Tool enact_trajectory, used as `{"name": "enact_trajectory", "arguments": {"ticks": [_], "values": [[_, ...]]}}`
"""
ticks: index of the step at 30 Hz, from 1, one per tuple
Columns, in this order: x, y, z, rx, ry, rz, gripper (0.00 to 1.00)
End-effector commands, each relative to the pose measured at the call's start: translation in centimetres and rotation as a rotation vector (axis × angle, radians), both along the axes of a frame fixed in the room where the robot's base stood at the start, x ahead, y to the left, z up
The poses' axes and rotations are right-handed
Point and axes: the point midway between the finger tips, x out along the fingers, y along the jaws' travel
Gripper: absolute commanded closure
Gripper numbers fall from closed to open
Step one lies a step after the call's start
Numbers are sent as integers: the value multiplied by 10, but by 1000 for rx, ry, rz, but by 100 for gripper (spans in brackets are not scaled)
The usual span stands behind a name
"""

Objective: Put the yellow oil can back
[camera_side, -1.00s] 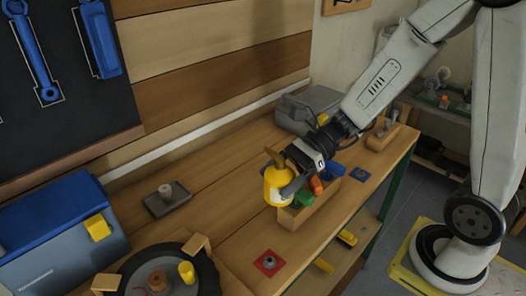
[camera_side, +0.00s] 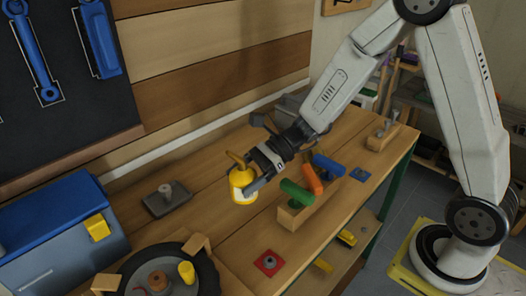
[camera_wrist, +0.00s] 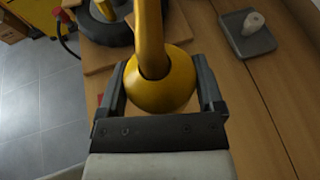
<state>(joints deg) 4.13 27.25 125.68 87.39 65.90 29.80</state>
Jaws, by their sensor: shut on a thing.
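The yellow oil can (camera_side: 242,190), with a long spout and a pale label band, is held upright or nearly so above the bench in the side view. My gripper (camera_side: 252,180) is shut on its body. In the wrist view the oil can's rounded top and spout (camera_wrist: 160,88) sit between the two dark fingers of my gripper (camera_wrist: 163,92). The can's base is hidden in the wrist view.
A grey tray with a peg (camera_side: 167,203) lies left of the can. A wooden box (camera_side: 293,218) with green, orange and blue handles stands right.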

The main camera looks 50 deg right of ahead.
Motion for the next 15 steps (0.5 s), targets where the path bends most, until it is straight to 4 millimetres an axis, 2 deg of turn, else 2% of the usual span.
{"name": "enact_trajectory", "arguments": {"ticks": [2,15], "values": [[10,3,-6,0,2,1,83],[43,12,-48,0,1,1,83]]}}
